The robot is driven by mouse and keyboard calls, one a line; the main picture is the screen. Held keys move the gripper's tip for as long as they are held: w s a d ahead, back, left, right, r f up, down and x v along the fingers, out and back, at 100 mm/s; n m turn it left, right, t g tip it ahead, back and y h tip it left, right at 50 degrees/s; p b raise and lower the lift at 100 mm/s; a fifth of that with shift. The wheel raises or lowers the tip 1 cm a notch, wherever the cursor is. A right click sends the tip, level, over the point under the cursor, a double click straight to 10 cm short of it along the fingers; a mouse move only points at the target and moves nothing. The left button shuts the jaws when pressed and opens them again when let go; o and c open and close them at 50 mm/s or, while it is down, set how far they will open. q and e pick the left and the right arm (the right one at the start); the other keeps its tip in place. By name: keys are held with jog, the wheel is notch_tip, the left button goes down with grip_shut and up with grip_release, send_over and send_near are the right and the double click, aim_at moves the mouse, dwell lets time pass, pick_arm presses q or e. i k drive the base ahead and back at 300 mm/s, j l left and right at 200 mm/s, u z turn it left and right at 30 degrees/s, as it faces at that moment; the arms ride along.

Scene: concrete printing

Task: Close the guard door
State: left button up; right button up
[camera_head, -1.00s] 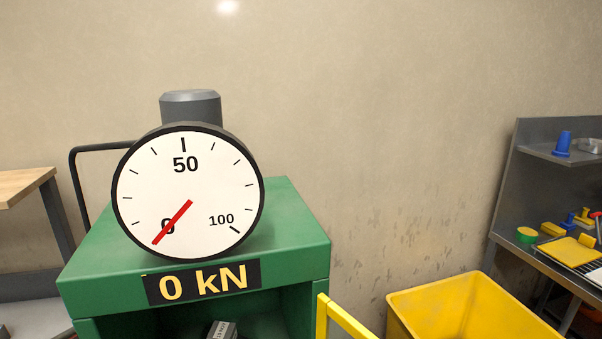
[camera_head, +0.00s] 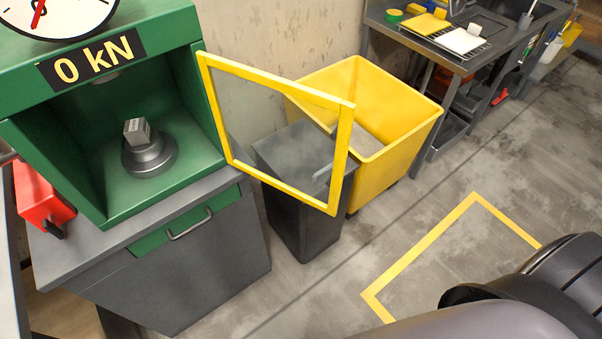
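The guard door (camera_head: 342,150) is a yellow frame with a clear pane, hinged on the right edge of the green press (camera_head: 165,195). It stands wide open, swung out to the right of the press opening. Inside the press a small grey block (camera_head: 137,131) sits on a round metal platen (camera_head: 150,158). Part of my arm shows at the bottom right, well apart from the door. Neither gripper is in view.
A dark grey bin (camera_head: 300,222) and a yellow tub (camera_head: 400,150) stand behind the door. A red box (camera_head: 42,198) is at the press's left. A metal workbench (camera_head: 430,45) is at the back. The floor in front is clear, with yellow marking (camera_head: 425,245).

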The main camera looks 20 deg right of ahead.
aim_at(341, 134)
jog(key=k+u, duration=0.15)
jog(key=u, duration=1.45)
jog(key=l, duration=0.4)
jog(key=k+l+u, duration=0.1)
jog(key=l, duration=0.35)
jog(key=k+l+u, duration=0.1)
jog(key=l, duration=0.3)
jog(key=k+l, duration=0.1)
jog(key=l, duration=0.3)
jog(key=k+l+u, duration=0.1)
jog(key=l, duration=0.35)
jog(key=k+l, duration=0.15)
jog(key=l, duration=0.25)
jog(key=k+l+u, duration=0.15)
jog(key=l, duration=0.25)
jog(key=i, duration=0.05)
